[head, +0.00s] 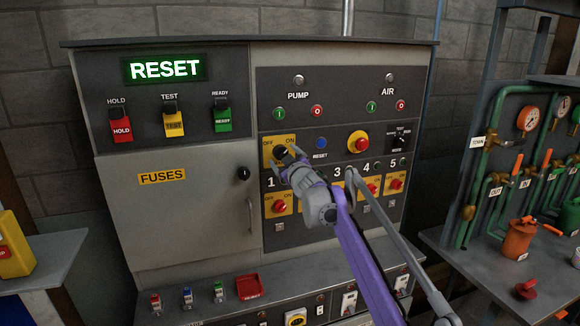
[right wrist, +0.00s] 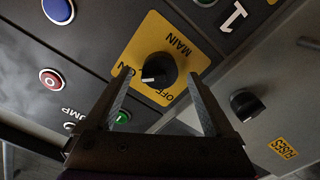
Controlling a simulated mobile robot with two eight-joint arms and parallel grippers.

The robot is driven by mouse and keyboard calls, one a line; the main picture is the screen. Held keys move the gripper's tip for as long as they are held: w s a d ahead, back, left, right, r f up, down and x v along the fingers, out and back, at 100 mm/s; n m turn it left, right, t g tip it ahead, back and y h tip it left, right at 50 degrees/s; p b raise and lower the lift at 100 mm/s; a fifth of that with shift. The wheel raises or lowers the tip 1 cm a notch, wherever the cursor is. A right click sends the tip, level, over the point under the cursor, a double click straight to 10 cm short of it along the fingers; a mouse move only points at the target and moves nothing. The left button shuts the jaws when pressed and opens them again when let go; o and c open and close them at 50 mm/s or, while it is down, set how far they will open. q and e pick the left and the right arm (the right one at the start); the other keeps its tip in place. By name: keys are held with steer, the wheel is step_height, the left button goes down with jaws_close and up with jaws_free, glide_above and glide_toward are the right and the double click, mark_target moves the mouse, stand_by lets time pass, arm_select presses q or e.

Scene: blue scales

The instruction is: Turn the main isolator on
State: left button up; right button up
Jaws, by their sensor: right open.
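The main isolator is a black rotary knob (right wrist: 160,62) on a yellow plate (right wrist: 146,38) marked MAIN, OFF and ON. A white mark on the knob faces the lettered edge; I cannot tell whether it points to OFF or ON. In the head view the plate (head: 268,145) is left of centre on the panel, and my gripper partly hides it. My right gripper (head: 285,158) is at the knob. In the right wrist view its two fingers (right wrist: 161,76) are spread, one on each side of the knob, with gaps visible. My left gripper is not in view.
A blue reset button (head: 320,143) and a red emergency button (head: 358,142) are to the right of the isolator. Numbered red switches on yellow plates are below. The fuses door (head: 180,215) with its black knob (head: 243,174) is to the left. A pipe bench (head: 480,270) stands at right.

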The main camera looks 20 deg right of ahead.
steer(key=s+b, duration=0.2)
steer(key=s, duration=0.7)
steer(key=shift+s+d, duration=0.15)
steer(key=shift+s, duration=0.25)
